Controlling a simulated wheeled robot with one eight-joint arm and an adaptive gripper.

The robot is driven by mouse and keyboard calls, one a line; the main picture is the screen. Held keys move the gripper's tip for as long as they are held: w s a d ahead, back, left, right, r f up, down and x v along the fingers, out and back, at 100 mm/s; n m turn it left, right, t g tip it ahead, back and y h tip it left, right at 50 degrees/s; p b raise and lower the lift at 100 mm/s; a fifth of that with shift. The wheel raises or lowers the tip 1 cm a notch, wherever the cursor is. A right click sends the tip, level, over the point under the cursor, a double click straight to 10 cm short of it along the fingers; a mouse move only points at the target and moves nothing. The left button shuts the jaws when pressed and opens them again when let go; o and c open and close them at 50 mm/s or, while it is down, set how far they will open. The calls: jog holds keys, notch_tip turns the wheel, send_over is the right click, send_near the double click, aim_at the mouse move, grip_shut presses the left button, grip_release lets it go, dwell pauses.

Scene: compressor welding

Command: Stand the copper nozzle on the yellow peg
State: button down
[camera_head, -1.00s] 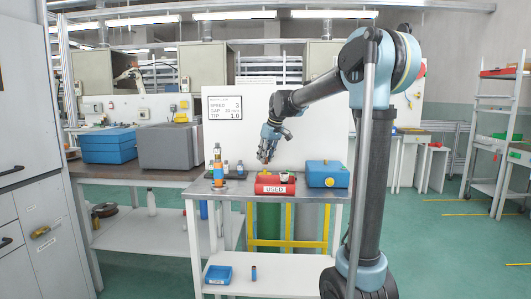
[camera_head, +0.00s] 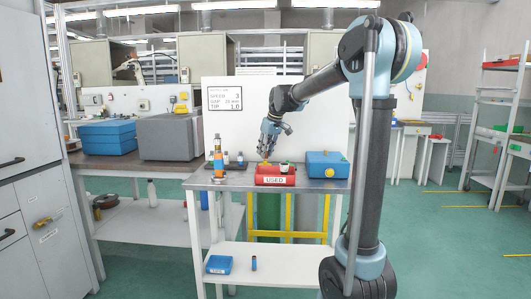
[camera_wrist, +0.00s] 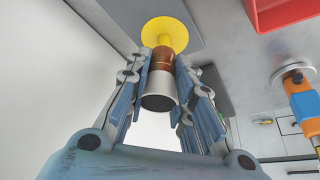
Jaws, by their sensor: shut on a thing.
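My gripper (camera_wrist: 162,58) is shut on the copper nozzle (camera_wrist: 160,60), a small cylinder with a copper-brown band and a grey, dark-ended part, in the wrist view. The nozzle's copper end meets or overlaps the round yellow base of the peg (camera_wrist: 168,30) at the top of that view.
The red box marked USED (camera_head: 275,176) stands close to the gripper; its corner shows in the wrist view (camera_wrist: 282,12). An orange and blue torch-like tool (camera_head: 218,158) stands left on the bench (camera_head: 232,182). A blue case (camera_head: 328,164) stands right.

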jog(key=shift+f, duration=1.45)
jog(key=c, duration=1.3)
grip_release()
jog(key=v, duration=1.2)
jog(key=shift+f, duration=0.1)
